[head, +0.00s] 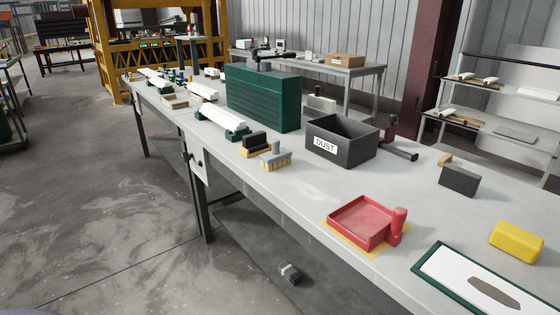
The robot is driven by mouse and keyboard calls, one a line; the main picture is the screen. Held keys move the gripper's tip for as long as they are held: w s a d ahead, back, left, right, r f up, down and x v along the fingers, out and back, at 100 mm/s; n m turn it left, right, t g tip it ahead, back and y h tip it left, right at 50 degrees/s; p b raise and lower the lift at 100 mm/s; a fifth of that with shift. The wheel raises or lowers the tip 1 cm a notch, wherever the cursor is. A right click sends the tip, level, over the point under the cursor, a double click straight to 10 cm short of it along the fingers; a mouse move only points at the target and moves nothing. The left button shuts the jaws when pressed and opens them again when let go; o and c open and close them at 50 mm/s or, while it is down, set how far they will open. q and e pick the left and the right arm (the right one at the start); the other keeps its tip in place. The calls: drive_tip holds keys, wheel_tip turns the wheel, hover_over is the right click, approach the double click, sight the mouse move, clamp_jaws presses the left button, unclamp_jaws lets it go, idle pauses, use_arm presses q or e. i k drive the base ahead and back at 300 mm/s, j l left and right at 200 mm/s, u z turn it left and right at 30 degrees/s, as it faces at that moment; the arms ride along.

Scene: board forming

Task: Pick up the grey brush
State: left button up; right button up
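A small brush (276,158) with a grey upper part and tan bristles stands near the front edge of the long grey workbench (300,199). It is left of the black bin marked DUST (352,152) and apart from it. A dark block on a yellow base (254,142) sits just behind and left of the brush. Neither of my grippers shows in the head view.
A red dustpan-like tray (362,221) lies on a yellow patch to the right. Further right are a dark block (459,179), a yellow block (516,241) and a green-framed board (475,285). A green louvred box (262,96) stands behind. A small dark object (290,273) lies below the bench.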

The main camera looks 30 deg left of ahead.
sight(278, 158)
drive_tip(key=j+z, duration=0.25)
drive_tip(key=j, duration=0.4)
drive_tip(key=j+z, duration=0.2)
drive_tip(key=j, duration=0.45)
drive_tip(key=j+z, duration=0.25)
drive_tip(key=j, duration=0.45)
drive_tip(key=k+j+z, duration=0.1)
drive_tip(key=j+z, duration=0.15)
drive_tip(key=j, duration=0.35)
